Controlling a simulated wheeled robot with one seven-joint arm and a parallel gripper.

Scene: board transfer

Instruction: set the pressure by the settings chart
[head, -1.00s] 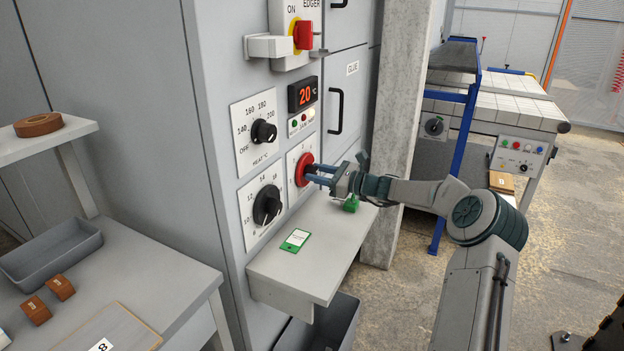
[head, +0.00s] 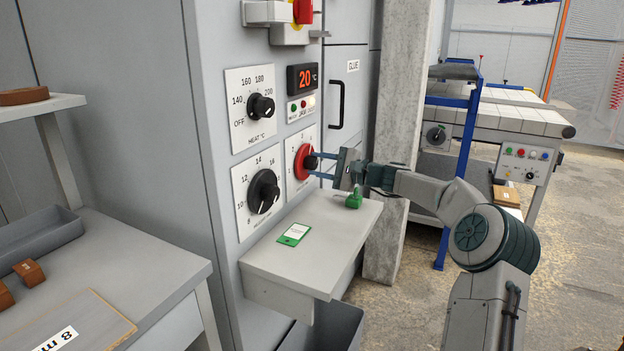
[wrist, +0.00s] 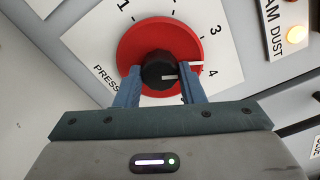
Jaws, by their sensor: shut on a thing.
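The pressure knob (head: 311,162) has a black hub on a round red disc (head: 300,165), on a white numbered plate on the grey cabinet. My gripper (head: 314,164) is shut on the hub. In the wrist view its two blue fingers (wrist: 160,88) are on either side of the black hub (wrist: 157,68). The hub's white line points right, close to the 4; the 1 and 3 also show. Part of the PRESSURE label is hidden by a finger. A green-edged card (head: 294,234) lies on the small shelf; its print is too small to read.
A heat knob (head: 261,106) and another black dial (head: 264,191) are left of the pressure knob. The display (head: 302,78) reads 20 °C. A small green object (head: 353,199) is on the shelf (head: 330,232), below my gripper. A concrete pillar (head: 392,130) stands close behind my wrist.

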